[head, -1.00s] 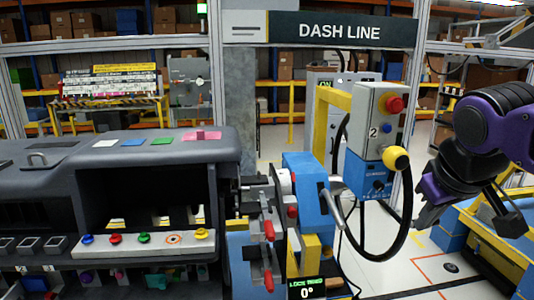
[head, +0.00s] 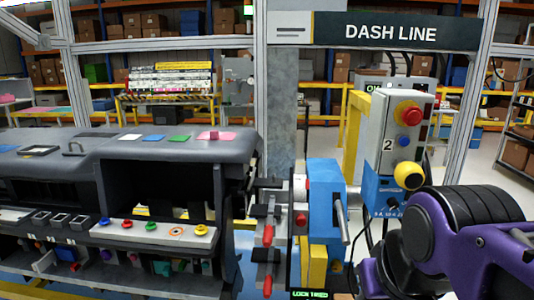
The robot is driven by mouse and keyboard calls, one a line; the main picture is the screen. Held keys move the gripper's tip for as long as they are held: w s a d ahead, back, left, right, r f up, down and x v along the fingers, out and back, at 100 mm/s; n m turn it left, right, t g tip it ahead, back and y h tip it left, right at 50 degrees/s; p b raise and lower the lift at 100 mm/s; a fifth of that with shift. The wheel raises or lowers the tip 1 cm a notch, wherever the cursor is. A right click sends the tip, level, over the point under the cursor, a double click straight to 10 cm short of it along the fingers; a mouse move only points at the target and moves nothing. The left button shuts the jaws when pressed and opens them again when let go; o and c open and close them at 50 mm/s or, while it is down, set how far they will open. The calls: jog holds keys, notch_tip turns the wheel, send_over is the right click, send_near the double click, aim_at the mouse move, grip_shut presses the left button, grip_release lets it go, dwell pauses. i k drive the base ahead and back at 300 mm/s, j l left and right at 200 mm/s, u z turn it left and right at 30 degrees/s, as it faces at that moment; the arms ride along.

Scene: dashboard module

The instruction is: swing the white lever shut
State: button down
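A pale grey-white rod-like lever (head: 341,221) sticks out from the right side of a blue fixture block (head: 325,190) in the head view. It slants steeply, with its upper end at the block and its lower end free. My arm fills the lower right, and the purple part near my gripper (head: 371,280) is at the bottom edge, right of and below the lever. A gap shows between them. My fingertips are cut off or hidden, so their opening does not show.
Red-handled clamps (head: 268,236) stand left of the blue block. A control box (head: 398,130) with a red button and a yellow knob (head: 409,175) stands close above my arm. The dashboard module (head: 130,165) fills the left. A partly cropped lock display (head: 312,295) sits below the block.

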aim_at(39, 266)
jog(key=j+z, duration=0.15)
jog(key=j, duration=3.7)
jog(key=k+j, duration=0.1)
jog(key=j, duration=0.55)
jog(key=k, duration=0.25)
jog(key=i+l+z, duration=0.15)
jog(key=l, duration=0.35)
